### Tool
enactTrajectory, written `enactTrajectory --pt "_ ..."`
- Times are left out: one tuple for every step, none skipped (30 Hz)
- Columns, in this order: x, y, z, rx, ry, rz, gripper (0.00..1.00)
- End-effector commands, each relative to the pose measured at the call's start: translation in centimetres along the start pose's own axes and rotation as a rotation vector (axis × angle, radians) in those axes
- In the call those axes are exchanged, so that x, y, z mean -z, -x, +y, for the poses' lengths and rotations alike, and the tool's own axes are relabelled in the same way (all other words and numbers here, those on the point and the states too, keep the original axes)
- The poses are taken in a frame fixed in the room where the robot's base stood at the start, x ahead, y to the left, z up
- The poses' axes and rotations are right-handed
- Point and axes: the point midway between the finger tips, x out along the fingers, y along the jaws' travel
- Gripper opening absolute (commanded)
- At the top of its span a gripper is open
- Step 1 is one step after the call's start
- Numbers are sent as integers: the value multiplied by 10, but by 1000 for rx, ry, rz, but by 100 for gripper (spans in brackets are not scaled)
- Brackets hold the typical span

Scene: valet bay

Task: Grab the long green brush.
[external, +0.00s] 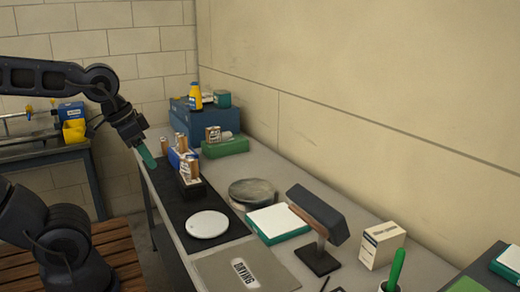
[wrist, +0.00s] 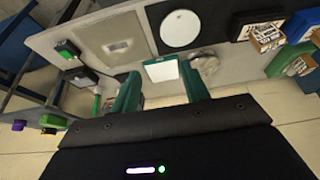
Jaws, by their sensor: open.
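A long green handle (external: 397,268), which looks like the brush, stands upright in a white cup at the bottom right of the external view. Its lower part is out of sight. My gripper (external: 146,157) is far from it, beyond the back left part of the bench, with teal fingertips pointing down. In the wrist view my gripper (wrist: 161,78) has its two teal fingers wide apart, with nothing held between them.
The bench holds a white disc (external: 207,224) on a black mat, a white-topped green pad (external: 274,223), a dark lamp-like tool (external: 318,214), a white box (external: 382,245) and a grey mat (external: 225,276). A blue case (external: 205,118) stands at the back. The wall runs along the right.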

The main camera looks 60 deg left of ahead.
Motion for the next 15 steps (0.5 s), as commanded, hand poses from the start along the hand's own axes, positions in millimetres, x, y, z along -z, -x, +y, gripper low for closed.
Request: enactTrajectory --pt "0 0 0 0 0 0 46" --pt "0 0 0 0 0 0 46" --pt "0 0 0 0 0 0 46" --pt "1 0 0 1 -1 0 46" --pt "2 0 1 1 -4 0 46" --pt "6 0 2 3 -8 -1 46" --pt "9 0 3 4 -14 -1 46" --pt "14 1 4 6 -21 -2 46" --pt "22 0 7 9 -33 -5 46" --pt "28 0 10 12 -44 -5 46" --pt "36 0 12 15 -56 -6 46" --pt "47 -1 17 18 -73 -8 46" --pt "56 -1 20 20 -87 -8 46" --pt "64 -2 25 22 -102 -11 46" --pt "76 -3 30 24 -120 -12 46"
